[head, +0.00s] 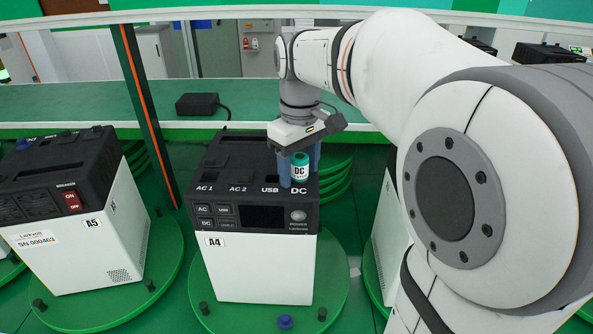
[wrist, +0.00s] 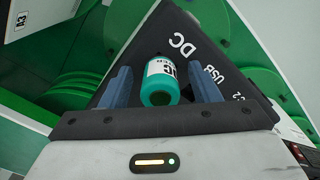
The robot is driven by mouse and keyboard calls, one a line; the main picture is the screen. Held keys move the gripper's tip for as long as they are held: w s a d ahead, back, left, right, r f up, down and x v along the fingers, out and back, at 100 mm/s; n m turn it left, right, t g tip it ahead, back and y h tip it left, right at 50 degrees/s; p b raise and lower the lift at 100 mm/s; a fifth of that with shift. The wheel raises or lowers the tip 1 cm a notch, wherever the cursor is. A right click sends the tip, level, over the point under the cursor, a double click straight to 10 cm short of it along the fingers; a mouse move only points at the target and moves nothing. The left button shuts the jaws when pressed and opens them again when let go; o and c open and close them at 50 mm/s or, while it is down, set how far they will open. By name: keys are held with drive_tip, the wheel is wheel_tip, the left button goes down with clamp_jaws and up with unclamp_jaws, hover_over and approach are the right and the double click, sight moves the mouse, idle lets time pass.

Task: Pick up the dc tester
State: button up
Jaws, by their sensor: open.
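The dc tester (head: 299,166) is a small teal cylinder with a white label marked DC. It stands at the DC position on the black top of the white power unit A4 (head: 262,266). Whether it is seated in a socket is hidden. My gripper (head: 301,163) points down over that corner of the unit, and part of a blue finger shows beside the tester. In the wrist view my gripper (wrist: 165,88) is open, with one blue finger on each side of the tester (wrist: 161,82). A gap shows between the tester and each finger.
Unit A5 (head: 92,236) stands on its own green turntable at the left. A4 rests on a green turntable (head: 335,290) with small pegs. A black adapter (head: 200,104) lies on the green shelf behind. An orange-striped post (head: 146,110) rises between the units.

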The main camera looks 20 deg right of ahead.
drive_tip(key=shift+c, duration=0.6)
drive_tip(key=c, duration=1)
